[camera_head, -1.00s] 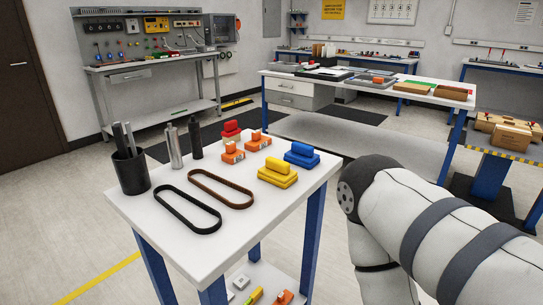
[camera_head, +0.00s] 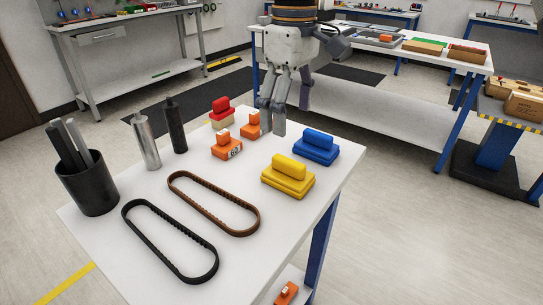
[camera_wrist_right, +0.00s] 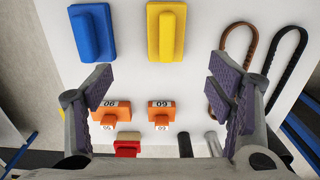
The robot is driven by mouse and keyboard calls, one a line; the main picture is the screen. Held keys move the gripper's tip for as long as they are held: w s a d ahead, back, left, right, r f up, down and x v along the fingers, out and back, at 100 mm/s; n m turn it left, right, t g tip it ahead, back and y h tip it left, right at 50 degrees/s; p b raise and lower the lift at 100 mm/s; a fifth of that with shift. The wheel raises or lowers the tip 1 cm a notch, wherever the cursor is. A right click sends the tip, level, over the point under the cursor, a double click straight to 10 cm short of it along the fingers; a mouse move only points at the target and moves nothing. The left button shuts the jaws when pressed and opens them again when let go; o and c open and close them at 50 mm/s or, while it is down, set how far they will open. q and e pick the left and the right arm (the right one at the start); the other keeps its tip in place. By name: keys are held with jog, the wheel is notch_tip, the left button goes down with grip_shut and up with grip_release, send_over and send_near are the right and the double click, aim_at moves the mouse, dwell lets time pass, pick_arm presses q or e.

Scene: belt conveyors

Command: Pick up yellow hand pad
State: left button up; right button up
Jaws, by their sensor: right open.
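The yellow hand pad (camera_head: 288,177) lies on the white table, a block with a raised grip on top. It also shows at the top middle of the right wrist view (camera_wrist_right: 166,32). My right gripper (camera_head: 277,115) is above the far edge of the table, beyond the pad and apart from it. In the right wrist view its purple-padded fingers (camera_wrist_right: 166,100) are spread wide with nothing between them touching. The blue pad (camera_head: 316,147) lies just behind and to the right of the yellow one. My left gripper is not in view.
Orange blocks (camera_head: 226,147) and a red-topped block (camera_head: 222,112) stand close by the right gripper. Brown (camera_head: 213,203) and black (camera_head: 168,240) belts lie left of the pad. A black cup (camera_head: 86,186) and two cylinders (camera_head: 145,140) stand at left. The table's front right is clear.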

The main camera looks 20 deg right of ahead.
send_over(289, 161)
jog(key=f, duration=0.5)
jog(key=shift+s+d, duration=0.15)
jog(key=shift+d, duration=0.05)
jog(key=f, duration=0.6)
jog(key=shift+w+a+f, duration=0.15)
jog(key=shift+w+f, duration=0.05)
jog(key=shift+f, duration=0.05)
jog(key=c, duration=1.3)
